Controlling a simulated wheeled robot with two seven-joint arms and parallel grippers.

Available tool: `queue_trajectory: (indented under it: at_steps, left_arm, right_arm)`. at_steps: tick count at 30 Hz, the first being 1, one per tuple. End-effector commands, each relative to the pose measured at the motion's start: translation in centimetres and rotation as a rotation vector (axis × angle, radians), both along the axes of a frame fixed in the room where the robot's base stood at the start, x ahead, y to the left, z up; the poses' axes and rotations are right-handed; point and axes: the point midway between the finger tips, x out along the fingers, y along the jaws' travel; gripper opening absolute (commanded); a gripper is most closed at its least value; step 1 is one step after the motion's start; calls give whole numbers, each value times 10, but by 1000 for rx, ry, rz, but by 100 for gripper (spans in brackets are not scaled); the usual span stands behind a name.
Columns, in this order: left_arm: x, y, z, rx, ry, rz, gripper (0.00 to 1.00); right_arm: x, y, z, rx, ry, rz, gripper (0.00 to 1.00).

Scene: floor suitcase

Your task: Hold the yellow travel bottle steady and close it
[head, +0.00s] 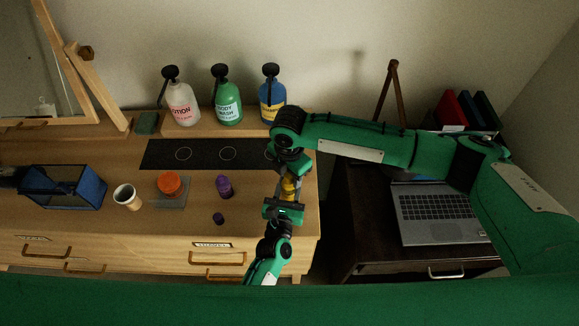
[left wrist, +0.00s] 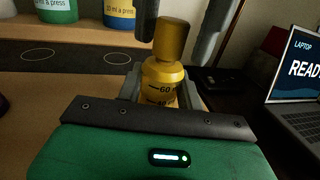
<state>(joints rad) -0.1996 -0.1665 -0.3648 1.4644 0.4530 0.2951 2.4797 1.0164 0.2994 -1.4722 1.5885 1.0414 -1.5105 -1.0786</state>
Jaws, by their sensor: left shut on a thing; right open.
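The yellow travel bottle (head: 290,188) stands upright near the right end of the wooden counter. In the left wrist view its body (left wrist: 162,78) has dark volume marks, and a yellow cap (left wrist: 172,40) sits on top of its neck. Whether the cap is screwed tight cannot be told. My left gripper (left wrist: 160,92) is shut on the bottle's body from the near side. My right gripper (head: 290,170) is above the bottle. Its dark fingers (left wrist: 179,30) stand open on both sides of the cap, with gaps visible.
A purple bottle (head: 224,186) and its loose purple cap (head: 218,218) stand to the left. Pump bottles (head: 228,103) line the back shelf. A laptop (head: 435,215) is at right.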

Motion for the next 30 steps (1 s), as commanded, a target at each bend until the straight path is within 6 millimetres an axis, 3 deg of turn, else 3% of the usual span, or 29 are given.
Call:
queue_trajectory:
  at_steps: [9, 15, 16, 23, 30]
  left_arm:
    - [0, 0, 0, 0, 0, 0, 0]
    - [0, 0, 0, 0, 0, 0, 0]
    - [0, 0, 0, 0, 0, 0, 0]
    - [0, 1, 0, 0, 0, 1, 0]
    - [1, 1, 0, 0, 0, 2, 0]
  right_arm:
    - [0, 0, -2, 1, -1, 0, 42]
    - [0, 0, -2, 0, 0, -1, 3]
    - [0, 0, -2, 0, 0, -1, 0]
    - [-1, 0, -3, -1, 2, -42, 0]
    - [-2, 1, -4, 0, 6, -400, 0]
